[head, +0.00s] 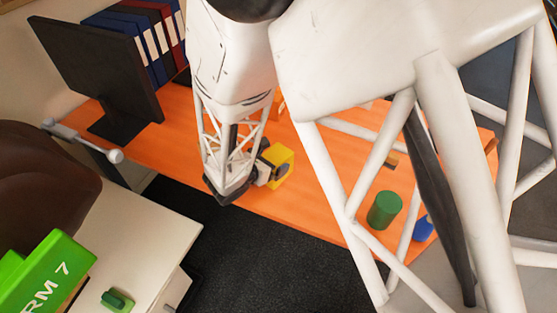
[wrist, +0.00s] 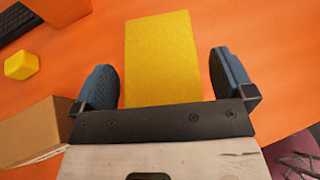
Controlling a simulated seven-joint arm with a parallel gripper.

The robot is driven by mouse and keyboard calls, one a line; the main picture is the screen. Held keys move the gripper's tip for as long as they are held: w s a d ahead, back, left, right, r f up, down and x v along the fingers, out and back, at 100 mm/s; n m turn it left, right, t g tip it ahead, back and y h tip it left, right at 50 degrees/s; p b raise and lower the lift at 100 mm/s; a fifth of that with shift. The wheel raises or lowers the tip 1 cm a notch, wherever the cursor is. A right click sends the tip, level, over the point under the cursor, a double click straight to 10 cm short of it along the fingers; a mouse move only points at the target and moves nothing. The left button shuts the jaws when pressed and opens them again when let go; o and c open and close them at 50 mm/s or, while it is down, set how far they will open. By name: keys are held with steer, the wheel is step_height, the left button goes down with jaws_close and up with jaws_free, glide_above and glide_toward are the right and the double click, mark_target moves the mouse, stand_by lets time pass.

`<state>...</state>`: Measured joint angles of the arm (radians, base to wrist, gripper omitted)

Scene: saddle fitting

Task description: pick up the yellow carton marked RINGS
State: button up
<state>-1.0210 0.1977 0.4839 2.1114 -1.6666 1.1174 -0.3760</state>
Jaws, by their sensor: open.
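A yellow carton (wrist: 161,60) stands on the orange table between the two fingers of my gripper (wrist: 165,80) in the wrist view. The fingers are open, one on each side, with a gap of orange showing at each. In the head view the yellow carton (head: 281,160) is partly hidden behind my gripper (head: 269,172), which is at its left side. I cannot read any marking on the carton in either view.
The orange table (head: 330,215) also bears a green cylinder (head: 384,210), a blue object (head: 424,228) and a dark monitor (head: 95,65). In the wrist view a brown box (wrist: 35,130) lies left of my gripper and a small yellow block (wrist: 21,65) farther left.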

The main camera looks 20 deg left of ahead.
steer(key=shift+w+d+f, duration=0.15)
steer(key=shift+w, duration=0.2)
steer(key=shift+c, duration=0.5)
steer(key=c, duration=1.1)
steer(key=shift+c, duration=0.2)
steer(key=shift+r, duration=5.25)
steer(key=shift+f, duration=0.15)
